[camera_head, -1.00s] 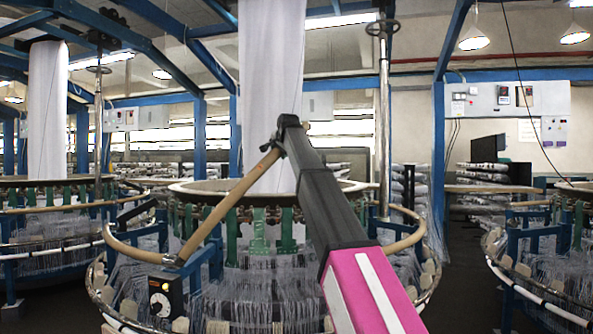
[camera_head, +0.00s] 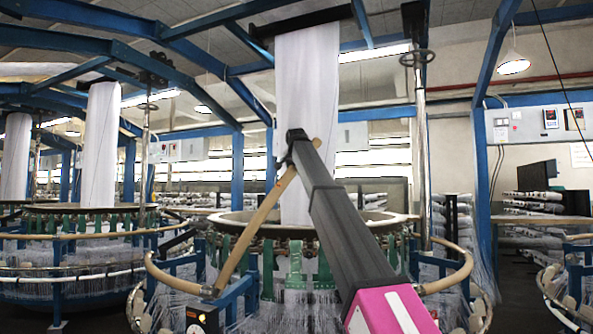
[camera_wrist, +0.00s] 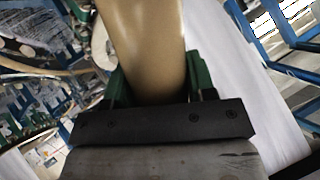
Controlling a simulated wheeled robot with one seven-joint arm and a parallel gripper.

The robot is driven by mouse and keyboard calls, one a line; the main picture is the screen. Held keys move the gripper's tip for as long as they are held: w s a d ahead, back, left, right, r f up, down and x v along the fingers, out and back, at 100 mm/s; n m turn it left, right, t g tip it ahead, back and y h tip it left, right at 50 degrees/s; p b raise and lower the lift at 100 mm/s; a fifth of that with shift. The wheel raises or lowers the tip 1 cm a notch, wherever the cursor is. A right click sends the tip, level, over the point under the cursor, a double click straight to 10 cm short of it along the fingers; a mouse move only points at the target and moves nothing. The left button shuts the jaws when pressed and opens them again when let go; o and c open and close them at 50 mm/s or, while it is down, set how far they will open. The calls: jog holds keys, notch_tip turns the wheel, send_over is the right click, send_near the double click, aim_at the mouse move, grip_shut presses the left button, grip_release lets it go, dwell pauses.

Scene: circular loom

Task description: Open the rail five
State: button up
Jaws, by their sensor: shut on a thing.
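A tan rail section (camera_head: 253,228) is swung up from the ring of the middle loom. Its lower end meets the ring at the left, and it slants steeply up to the right. My gripper (camera_head: 287,158) is shut on its raised upper end, above the loom's top. In the wrist view the tan rail (camera_wrist: 145,45) runs away from my gripper (camera_wrist: 160,112), between green parts. The fingertips are small in the head view and partly hidden behind my dark arm. The lower ring rail (camera_head: 170,277) curves around the loom at the left, and another length (camera_head: 455,275) at the right.
A white fabric tube (camera_head: 305,90) hangs above the middle loom. A dark control box (camera_head: 202,318) sits low at its front left. A vertical metal post (camera_head: 421,160) and blue frame beams (camera_head: 487,180) stand at the right. Other looms stand left and right.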

jog(key=o, duration=1.3)
jog(key=shift+f, duration=0.15)
jog(key=shift+c, duration=0.2)
jog(key=v, duration=1.1)
jog(key=shift+w, duration=0.15)
